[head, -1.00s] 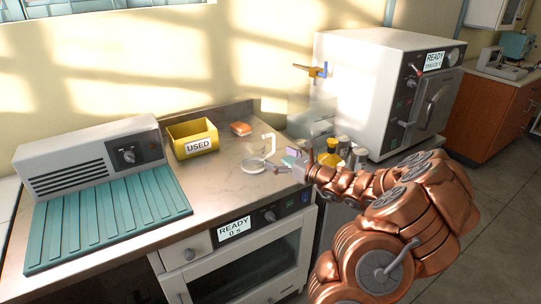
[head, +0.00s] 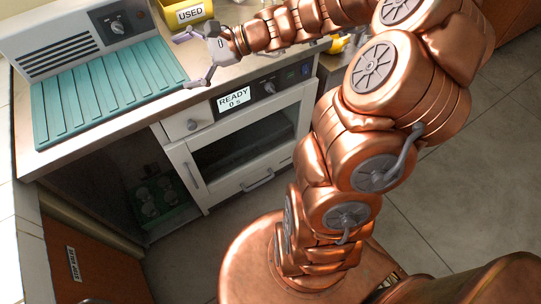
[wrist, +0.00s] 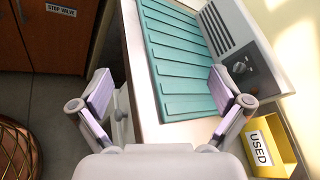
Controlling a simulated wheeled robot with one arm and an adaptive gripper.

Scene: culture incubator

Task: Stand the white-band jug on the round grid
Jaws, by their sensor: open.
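My gripper (head: 184,62) is open and empty. In the head view it hangs over the counter's front edge, beside the right end of the teal ridged mat. In the wrist view my gripper (wrist: 160,80) has its fingers spread, with the counter edge and mat beyond them. I cannot pick out the white-band jug in either current view. The round grid is not visible now; my arm covers part of the counter. Several small, dim glass-like items (head: 155,197) stand in the open space under the counter, too dark to tell apart.
The teal mat (head: 110,92) lies before a grey vented unit (head: 75,35). A yellow USED bin (head: 187,14) stands behind my gripper. A white oven reading READY (head: 235,97) is below the counter. A yellow item (head: 338,44) shows behind my arm. Open floor (head: 440,190) lies right.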

